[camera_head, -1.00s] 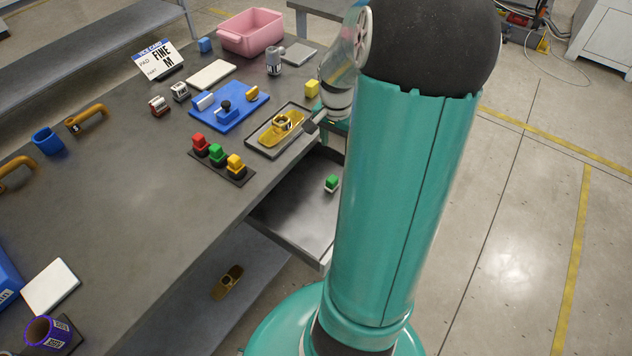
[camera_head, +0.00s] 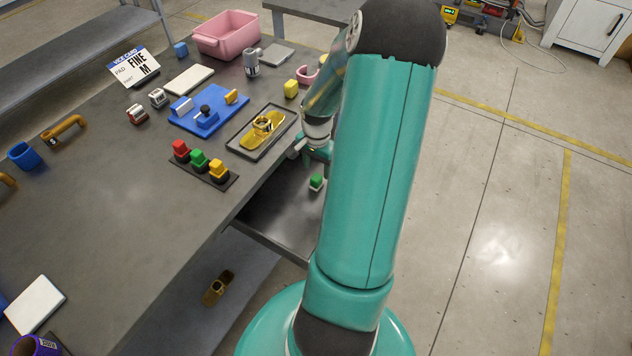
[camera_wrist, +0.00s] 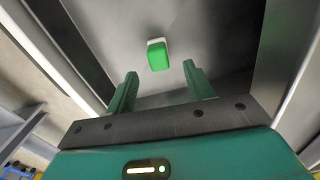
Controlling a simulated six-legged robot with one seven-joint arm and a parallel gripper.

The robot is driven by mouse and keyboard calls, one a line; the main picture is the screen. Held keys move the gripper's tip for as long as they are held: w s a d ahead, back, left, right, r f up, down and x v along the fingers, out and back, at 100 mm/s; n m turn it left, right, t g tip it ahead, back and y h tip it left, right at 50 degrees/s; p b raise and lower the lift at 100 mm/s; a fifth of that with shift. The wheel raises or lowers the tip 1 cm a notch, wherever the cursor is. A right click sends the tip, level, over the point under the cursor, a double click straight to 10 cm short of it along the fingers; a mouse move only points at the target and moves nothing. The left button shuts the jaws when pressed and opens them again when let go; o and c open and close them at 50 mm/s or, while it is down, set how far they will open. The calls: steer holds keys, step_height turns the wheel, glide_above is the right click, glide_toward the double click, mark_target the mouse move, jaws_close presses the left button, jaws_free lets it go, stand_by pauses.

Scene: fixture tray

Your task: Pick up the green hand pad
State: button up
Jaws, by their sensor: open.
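A small green block with a white base (camera_head: 316,182) lies in the open grey drawer below the bench edge. It also shows in the wrist view (camera_wrist: 158,55), ahead of my fingertips and roughly centred between them. My gripper (camera_wrist: 160,72) is open and empty, its two green fingers apart and not touching the block. In the head view my forearm reaches down beside the bench toward the drawer, and my fingers are hard to make out. Another green piece (camera_head: 198,158) stands between a red piece (camera_head: 180,148) and a yellow-orange piece (camera_head: 217,168) on a dark strip on the bench.
The drawer (camera_head: 272,222) has raised walls; its floor around the block looks clear. The bench edge lies close to my arm. A tray with a yellow part (camera_head: 245,152), a blue fixture (camera_head: 190,122), a pink bin (camera_head: 210,46) and a sign card (camera_head: 122,62) stand on the bench.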

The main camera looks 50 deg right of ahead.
mark_target(317, 177)
steer(key=f, duration=0.5)
steer(key=shift+s+a+f, duration=0.1)
steer(key=shift+a+f, duration=0.1)
steer(key=shift+f, duration=0.05)
steer(key=c, duration=1.1)
steer(key=shift+r, duration=0.1)
steer(key=shift+r, duration=0.4)
step_height(317, 177, up, 2)
steer(key=shift+r, duration=0.2)
steer(key=s+a+r, duration=0.2)
steer(key=s+r, duration=0.1)
steer(key=s+a+r, duration=0.3)
steer(key=s, duration=0.1)
steer(key=s+a+r, duration=0.3)
steer(key=s, duration=0.1)
steer(key=shift+s+r, duration=0.25)
steer(key=shift+r, duration=0.05)
